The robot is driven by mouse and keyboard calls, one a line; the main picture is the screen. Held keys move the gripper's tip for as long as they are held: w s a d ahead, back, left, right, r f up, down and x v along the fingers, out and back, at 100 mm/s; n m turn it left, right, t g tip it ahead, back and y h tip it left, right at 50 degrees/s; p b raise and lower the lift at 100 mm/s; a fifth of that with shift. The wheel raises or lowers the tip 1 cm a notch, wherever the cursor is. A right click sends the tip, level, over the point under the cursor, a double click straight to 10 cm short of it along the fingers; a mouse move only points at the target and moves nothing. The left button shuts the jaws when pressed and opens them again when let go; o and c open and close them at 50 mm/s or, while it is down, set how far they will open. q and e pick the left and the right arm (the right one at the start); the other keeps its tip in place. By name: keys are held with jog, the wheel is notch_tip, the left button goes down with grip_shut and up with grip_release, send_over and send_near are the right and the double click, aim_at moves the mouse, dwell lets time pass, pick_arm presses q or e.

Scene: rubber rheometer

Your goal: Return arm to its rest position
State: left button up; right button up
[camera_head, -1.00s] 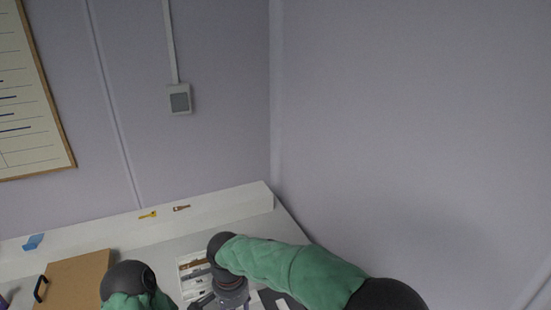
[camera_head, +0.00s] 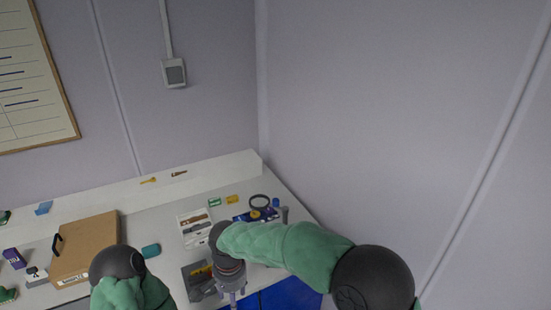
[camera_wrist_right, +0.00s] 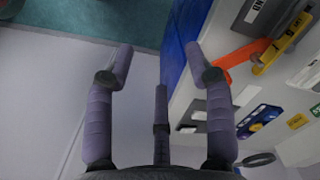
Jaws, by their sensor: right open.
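My right arm (camera_head: 290,246) has a green sleeve and reaches left over the bench corner in the head view. My right gripper (camera_head: 232,300) hangs down at the bench's front edge, partly cut off by the frame bottom. In the right wrist view the gripper (camera_wrist_right: 160,62) has its purple-grey fingers spread with nothing between them. The fingers are over the grey floor, beside the bench edge. My left arm (camera_head: 130,285) shows only as a dark joint and green sleeve; its gripper is out of view.
The white bench (camera_head: 170,220) holds a brown box (camera_head: 85,245), a grey tray (camera_head: 198,280), a black ring-shaped thing (camera_head: 260,202) and small items. An orange piece (camera_wrist_right: 240,57) and yellow tool (camera_wrist_right: 283,42) lie near the edge in the wrist view. A blue front (camera_head: 290,299) is below the bench.

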jog(key=s+d+f+y, duration=0.1)
jog(key=s+d+f, duration=0.2)
jog(key=d+f, duration=0.35)
jog(key=s+d+f+y, duration=0.15)
jog(key=d+f, duration=0.25)
jog(key=f, duration=0.6)
jog(key=s+d+f+y, duration=0.1)
jog(key=s+d+f, duration=0.2)
jog(key=d+f, duration=0.35)
jog(key=s+d+f, duration=0.4)
jog(key=s+f, duration=0.1)
jog(key=s, duration=0.4)
jog(key=shift+d+f+n+t, duration=0.3)
jog(key=shift+f+n+t, duration=0.05)
jog(key=shift+n+t, duration=0.05)
